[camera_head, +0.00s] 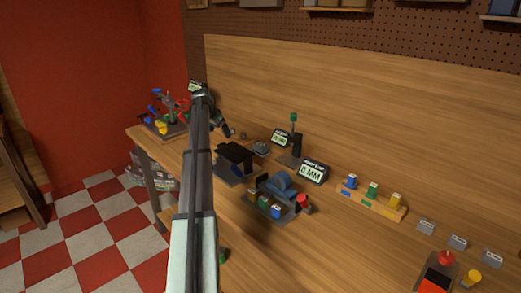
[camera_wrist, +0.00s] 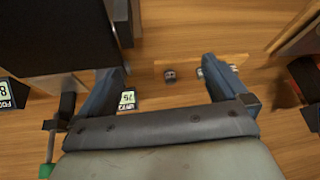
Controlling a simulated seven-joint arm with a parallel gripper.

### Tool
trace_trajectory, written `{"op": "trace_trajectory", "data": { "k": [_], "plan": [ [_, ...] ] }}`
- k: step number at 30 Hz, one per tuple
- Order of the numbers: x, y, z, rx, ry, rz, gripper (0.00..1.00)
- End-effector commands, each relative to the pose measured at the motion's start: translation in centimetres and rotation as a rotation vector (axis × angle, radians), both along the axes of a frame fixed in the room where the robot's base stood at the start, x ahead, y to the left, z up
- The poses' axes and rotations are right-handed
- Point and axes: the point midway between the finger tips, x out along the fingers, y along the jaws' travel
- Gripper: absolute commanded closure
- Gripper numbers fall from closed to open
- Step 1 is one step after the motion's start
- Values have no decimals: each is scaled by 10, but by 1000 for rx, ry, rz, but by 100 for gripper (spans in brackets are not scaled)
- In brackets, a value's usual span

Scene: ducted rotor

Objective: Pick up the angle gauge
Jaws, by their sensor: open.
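My gripper (camera_wrist: 163,67) is open in the wrist view, its two blue-grey fingers apart with nothing held between them. A small grey block (camera_wrist: 170,75) with dark marks shows between the fingertips on a wooden surface; the gap between it and the fingers cannot be judged. I cannot tell for certain which thing is the angle gauge. In the head view my arm reaches over the bench to the far end, where my gripper (camera_head: 222,125) is small and dark. My arm hides part of the bench there.
Digital displays stand along the wooden bench: one reading MM (camera_head: 313,171), one behind it (camera_head: 281,139). A large dark body (camera_wrist: 55,35) fills the wrist view's upper left.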

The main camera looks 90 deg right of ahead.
Motion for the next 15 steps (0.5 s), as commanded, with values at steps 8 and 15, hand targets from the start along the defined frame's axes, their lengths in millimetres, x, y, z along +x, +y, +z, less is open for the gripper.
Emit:
{"op": "trace_trajectory", "data": {
  "k": [8,15],
  "plan": [
    [-126,-9,21,69,-2,-146,0],
    [-159,-7,25,90,-4,-185,0]
  ]
}}
